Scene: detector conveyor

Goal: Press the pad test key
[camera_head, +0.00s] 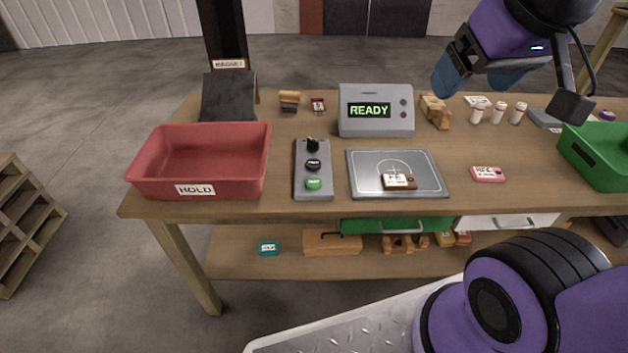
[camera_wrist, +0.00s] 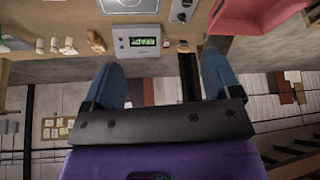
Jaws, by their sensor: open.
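A grey control box (camera_head: 312,168) stands on the table between the red bin and the metal pad. It carries a dark knob (camera_head: 312,144) at the back, a black key (camera_head: 313,164) in the middle and a green key (camera_head: 314,183) at the front; their lettering is too small to read surely. The metal pad (camera_head: 430,180) bears a small labelled item (camera_head: 398,181). My gripper (camera_head: 478,84) is open and empty, raised above the back right of the table, well apart from the control box. In the wrist view its two blue fingers are spread (camera_wrist: 160,62).
A grey unit (camera_head: 376,124) reading READY stands behind the pad. A red HOLD bin (camera_head: 200,160) is left of the control box, a green bin (camera_head: 597,155) far right. A pink labelled item (camera_head: 488,174) lies right of the pad. Several white bottles (camera_head: 498,113) stand behind.

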